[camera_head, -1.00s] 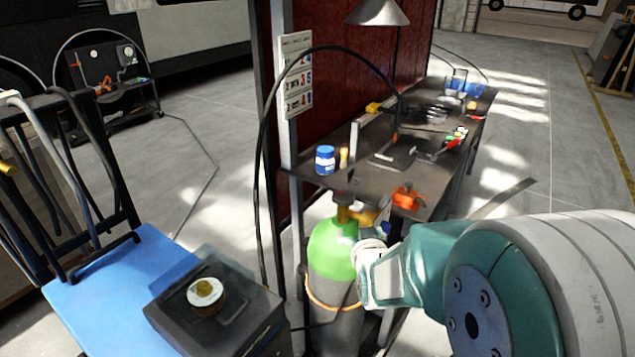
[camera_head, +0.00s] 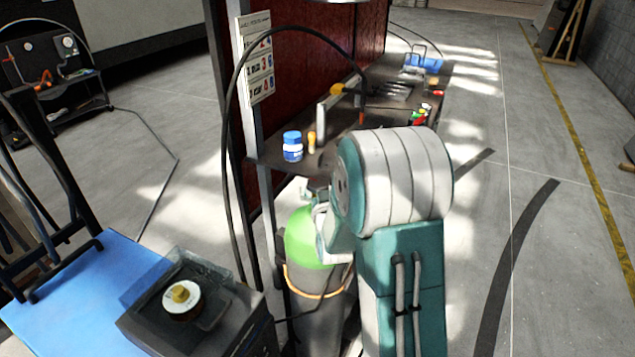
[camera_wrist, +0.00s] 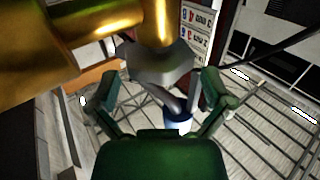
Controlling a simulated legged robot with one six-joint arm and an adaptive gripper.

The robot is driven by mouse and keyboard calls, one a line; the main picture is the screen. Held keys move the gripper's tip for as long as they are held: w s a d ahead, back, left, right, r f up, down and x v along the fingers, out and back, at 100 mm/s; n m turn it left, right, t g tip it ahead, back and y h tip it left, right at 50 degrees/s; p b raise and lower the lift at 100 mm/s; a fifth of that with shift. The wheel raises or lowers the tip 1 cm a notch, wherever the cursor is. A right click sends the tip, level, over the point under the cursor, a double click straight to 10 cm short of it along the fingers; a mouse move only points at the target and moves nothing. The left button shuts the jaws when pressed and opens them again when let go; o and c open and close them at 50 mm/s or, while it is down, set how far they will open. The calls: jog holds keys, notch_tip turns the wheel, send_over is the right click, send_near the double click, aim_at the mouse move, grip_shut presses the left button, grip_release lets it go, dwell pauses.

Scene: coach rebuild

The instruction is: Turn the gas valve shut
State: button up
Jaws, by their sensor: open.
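A gas cylinder (camera_head: 303,247) with a green shoulder and a grey body stands by the workbench corner. In the head view its valve is mostly hidden by my arm and gripper (camera_head: 325,225). In the wrist view the brass valve body (camera_wrist: 30,50) fills the upper left, and a brass stem runs down to a grey knob (camera_wrist: 158,65). My gripper (camera_wrist: 163,85) is open, one green finger on each side of the knob's lower part. I see gaps between the fingers and the knob; contact is not visible.
The dark workbench (camera_head: 270,157) holds a blue jar (camera_head: 292,146) and tools. A black hose (camera_head: 226,140) arches beside the cylinder. A blue cart (camera_head: 75,295) carries a dark box (camera_head: 150,325) at lower left.

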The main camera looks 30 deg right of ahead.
jog(key=shift+x, duration=0.95)
jog(key=shift+w, duration=0.25)
jog(key=shift+d, duration=0.2)
jog(key=c, duration=0.9)
jog(key=shift+a, duration=0.1)
